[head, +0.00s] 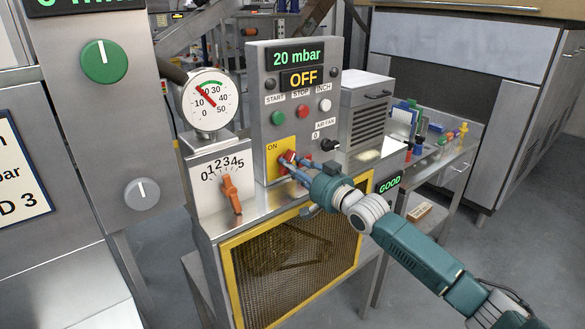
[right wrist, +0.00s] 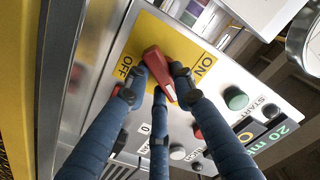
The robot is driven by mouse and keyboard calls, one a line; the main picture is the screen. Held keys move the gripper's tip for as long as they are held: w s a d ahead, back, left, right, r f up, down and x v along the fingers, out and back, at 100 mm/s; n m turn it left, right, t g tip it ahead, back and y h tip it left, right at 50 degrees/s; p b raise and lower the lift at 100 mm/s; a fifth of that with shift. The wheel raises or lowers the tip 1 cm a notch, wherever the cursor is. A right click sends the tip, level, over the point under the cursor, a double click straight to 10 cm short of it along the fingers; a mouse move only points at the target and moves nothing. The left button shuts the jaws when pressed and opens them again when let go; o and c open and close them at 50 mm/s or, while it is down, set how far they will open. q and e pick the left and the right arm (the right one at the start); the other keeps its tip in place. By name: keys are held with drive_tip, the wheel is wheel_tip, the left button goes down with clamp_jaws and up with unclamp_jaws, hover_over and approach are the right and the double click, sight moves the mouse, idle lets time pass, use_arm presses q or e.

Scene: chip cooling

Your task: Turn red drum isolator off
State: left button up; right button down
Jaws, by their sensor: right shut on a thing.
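The red drum isolator handle (head: 289,156) sits on a yellow plate (head: 272,158) at the lower left of the grey control panel. ON is readable at the plate's top in the head view. In the right wrist view the red handle (right wrist: 155,65) lies between the OFF and ON labels, slanted, with a white mark at its lower end. My right gripper (head: 286,166) is shut on the handle; its fingers (right wrist: 157,88) are around it in the wrist view. My left gripper is not in view.
The panel display (head: 298,57) reads 20 mbar, with OFF below. The green start button (head: 278,118), red stop button (head: 302,111) and black air fan knob (head: 329,145) are close by. An orange lever (head: 231,195) and a gauge (head: 209,101) stand left. A mesh guard (head: 300,255) is below.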

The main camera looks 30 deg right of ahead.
drive_tip(key=n, duration=0.5)
drive_tip(key=shift+n, duration=0.4)
idle(0.4)
drive_tip(key=c, duration=1.4)
unclamp_jaws()
drive_tip(key=shift+r, duration=0.1)
drive_tip(key=shift+c, duration=0.2)
drive_tip(key=shift+s, duration=0.1)
drive_tip(key=s+d, duration=0.1)
drive_tip(key=s, duration=1)
drive_tip(key=shift+s, duration=0.4)
